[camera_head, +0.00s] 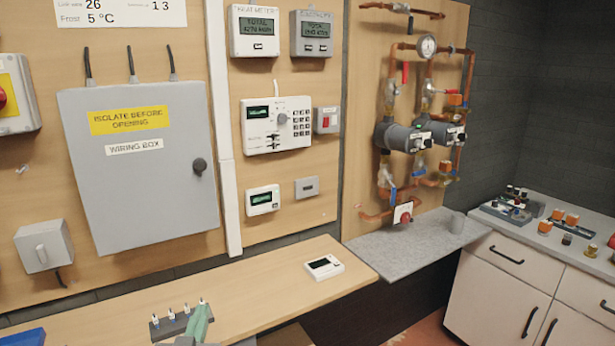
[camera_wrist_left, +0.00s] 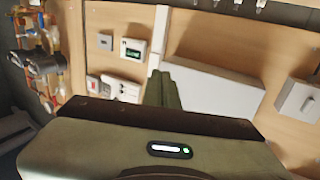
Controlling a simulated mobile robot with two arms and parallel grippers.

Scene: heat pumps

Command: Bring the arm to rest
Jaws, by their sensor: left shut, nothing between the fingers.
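My left gripper (camera_head: 201,314) is at the lower edge of the head view, over the wooden bench (camera_head: 250,293). Its green fingers are shut together with nothing between them. In the left wrist view, which is turned upside down, the fingers (camera_wrist_left: 163,92) point towards the panel and stand in front of the wiring box (camera_wrist_left: 212,90). They look clear of it. My right gripper is in neither view.
A dark strip with several white-tipped pieces (camera_head: 170,326) lies beside the left gripper. A small white meter (camera_head: 324,267) lies on the bench to the right. The grey wiring box (camera_head: 140,165) hangs behind. Copper pipework with pumps (camera_head: 405,137) stands right, above a grey shelf (camera_head: 415,243).

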